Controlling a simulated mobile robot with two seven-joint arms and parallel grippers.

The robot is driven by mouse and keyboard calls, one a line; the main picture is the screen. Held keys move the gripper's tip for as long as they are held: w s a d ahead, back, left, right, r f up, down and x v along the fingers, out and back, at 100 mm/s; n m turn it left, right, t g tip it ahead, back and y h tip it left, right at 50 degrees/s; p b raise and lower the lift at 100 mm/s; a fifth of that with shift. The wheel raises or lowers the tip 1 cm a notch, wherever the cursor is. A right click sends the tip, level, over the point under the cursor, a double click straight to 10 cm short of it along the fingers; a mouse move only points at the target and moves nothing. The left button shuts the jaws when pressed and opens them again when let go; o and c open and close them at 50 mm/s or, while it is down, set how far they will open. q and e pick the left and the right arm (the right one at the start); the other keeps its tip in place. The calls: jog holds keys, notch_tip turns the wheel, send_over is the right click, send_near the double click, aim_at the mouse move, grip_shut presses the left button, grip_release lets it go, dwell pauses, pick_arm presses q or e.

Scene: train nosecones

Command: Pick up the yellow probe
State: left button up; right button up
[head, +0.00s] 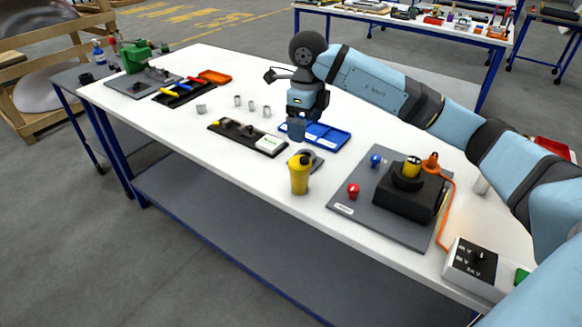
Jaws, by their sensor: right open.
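Several yellow items show, and I cannot tell for sure which is the yellow probe. A short yellow cylinder (411,167) sits upright in a black block (402,198) on a grey board, beside an orange cone-shaped piece (431,161). My right gripper (297,132) is open and empty and points down, just behind the yellow bottle-shaped piece and at the left end of the blue tray (340,143). My left gripper is out of view.
A red knob (353,191) and a blue knob (375,160) stand on the grey board (390,235). A control box (476,267) with an orange cable is at front right.

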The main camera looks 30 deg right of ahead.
aim_at(304, 158)
jog(key=f, duration=0.7)
jog(key=shift+s+f, duration=0.15)
jog(key=shift+s, duration=0.15)
jog(key=shift+a+f, duration=0.1)
jog(key=shift+f, duration=0.6)
notch_tip(304, 158, down, 4)
jog(key=shift+w+f, duration=0.1)
jog(key=shift+f, duration=0.05)
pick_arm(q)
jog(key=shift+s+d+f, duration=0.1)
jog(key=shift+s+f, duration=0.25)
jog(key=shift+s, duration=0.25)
pick_arm(e)
jog(key=shift+c, duration=1.1)
jog(key=c, duration=0.8)
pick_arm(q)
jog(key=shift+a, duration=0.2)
